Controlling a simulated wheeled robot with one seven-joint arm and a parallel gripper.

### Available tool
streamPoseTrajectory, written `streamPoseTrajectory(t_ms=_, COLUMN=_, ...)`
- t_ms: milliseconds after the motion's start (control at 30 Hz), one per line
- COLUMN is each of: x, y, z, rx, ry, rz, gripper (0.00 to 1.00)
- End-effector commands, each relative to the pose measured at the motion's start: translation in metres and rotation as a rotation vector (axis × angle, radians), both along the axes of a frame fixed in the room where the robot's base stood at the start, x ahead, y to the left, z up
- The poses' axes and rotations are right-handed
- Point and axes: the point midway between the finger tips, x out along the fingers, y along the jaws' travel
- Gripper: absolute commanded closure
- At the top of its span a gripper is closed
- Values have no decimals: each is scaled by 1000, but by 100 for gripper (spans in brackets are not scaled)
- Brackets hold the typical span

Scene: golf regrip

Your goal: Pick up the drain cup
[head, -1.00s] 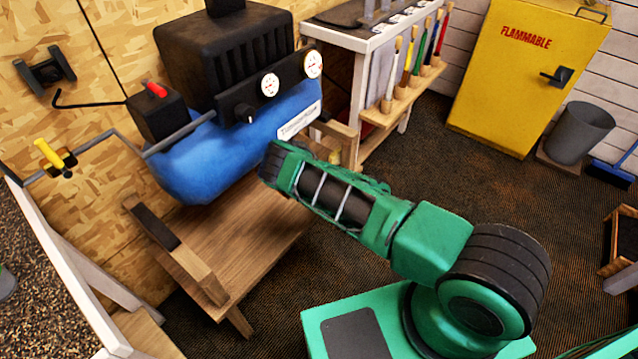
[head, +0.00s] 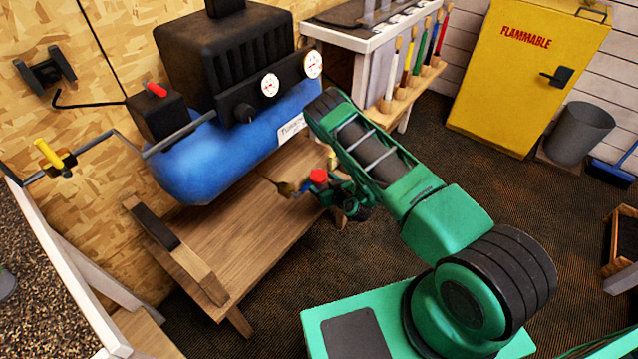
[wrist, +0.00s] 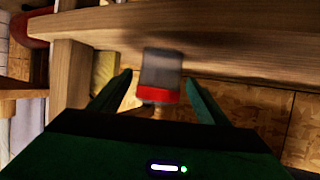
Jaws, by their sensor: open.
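The drain cup (wrist: 161,70) appears in the wrist view as a grey, slightly blurred cup with a red band (wrist: 158,95). It sits between the two dark green fingers of my gripper (wrist: 158,84), with a gap to each finger. In the head view a red top (head: 318,176), apparently the same cup, shows just left of my gripper (head: 330,190), by the bench's right end. My gripper is open and low beside the bench. A small brass-coloured fitting (head: 287,188) shows left of the red top. The cup's lower part is mostly hidden in the head view.
The blue compressor tank (head: 215,155) stands above the wooden bench (head: 235,245). A wooden beam (wrist: 200,25) crosses the wrist view close to the cup. A white-legged workbench with brushes (head: 365,60) stands behind.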

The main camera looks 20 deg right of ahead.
Motion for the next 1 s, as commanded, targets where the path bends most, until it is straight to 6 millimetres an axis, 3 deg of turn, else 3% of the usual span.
streamPoseTrajectory(t_ms=300, x=19, y=3, z=-7, rx=1, ry=-1, rz=-1, gripper=30)
streamPoseTrajectory(t_ms=600, x=21, y=4, z=-8, rx=0, ry=-1, rz=-1, gripper=30)
streamPoseTrajectory(t_ms=633, x=21, y=4, z=-8, rx=0, ry=0, rz=-1, gripper=33)
streamPoseTrajectory(t_ms=800, x=21, y=4, z=-9, rx=0, ry=0, rz=-1, gripper=73)
streamPoseTrajectory(t_ms=1000, x=21, y=4, z=-9, rx=0, ry=0, rz=0, gripper=74)
